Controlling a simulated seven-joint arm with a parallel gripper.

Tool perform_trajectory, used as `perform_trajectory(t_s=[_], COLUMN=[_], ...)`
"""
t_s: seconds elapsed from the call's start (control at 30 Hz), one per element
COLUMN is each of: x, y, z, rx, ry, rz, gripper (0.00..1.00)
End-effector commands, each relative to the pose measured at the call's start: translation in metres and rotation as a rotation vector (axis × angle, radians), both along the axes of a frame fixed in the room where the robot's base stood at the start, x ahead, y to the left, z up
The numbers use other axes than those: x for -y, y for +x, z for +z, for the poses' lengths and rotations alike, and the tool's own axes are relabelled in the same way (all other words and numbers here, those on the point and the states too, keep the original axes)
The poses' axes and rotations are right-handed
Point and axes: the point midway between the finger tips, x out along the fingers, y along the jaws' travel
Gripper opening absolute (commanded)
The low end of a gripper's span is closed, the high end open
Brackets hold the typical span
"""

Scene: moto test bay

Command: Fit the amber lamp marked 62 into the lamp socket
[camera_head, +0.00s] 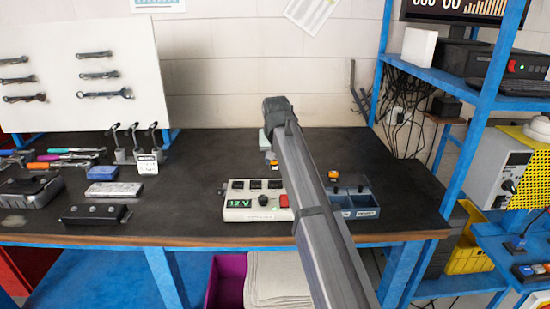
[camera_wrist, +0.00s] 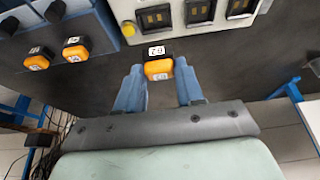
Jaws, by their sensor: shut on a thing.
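The amber lamp with a black cap (camera_wrist: 158,69) is between the two fingers of my gripper (camera_wrist: 158,88) in the wrist view. Its white label carries digits that look like 62. The fingers are shut on it from both sides. In the head view a small amber spot (camera_head: 274,163) shows below my gripper, whose fingers are largely hidden by my arm. The test box (camera_head: 258,204) has a row of dark square sockets (camera_wrist: 155,17). The held lamp is apart from them, at the box's back side. I cannot tell which socket is meant.
Two more amber lamps (camera_wrist: 36,60) (camera_wrist: 76,48), also labelled, stand by the blue-grey divided tray (camera_head: 366,213), right of the test box in the head view. The box has a yellow button (camera_wrist: 128,29) and a red switch (camera_head: 284,201).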

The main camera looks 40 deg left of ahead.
Motion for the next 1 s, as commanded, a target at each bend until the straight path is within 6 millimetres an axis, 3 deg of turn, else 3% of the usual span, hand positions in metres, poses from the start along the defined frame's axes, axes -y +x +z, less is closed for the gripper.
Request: perform_trajectory(t_s=[0.37, 1.0], x=[0.001, 0.001], y=[0.000, 0.000], z=[-0.011, -0.051], rx=[-0.002, 0.000], ry=[-0.001, 0.000], rz=[-0.016, -0.015], gripper=[0.08, 0.08])
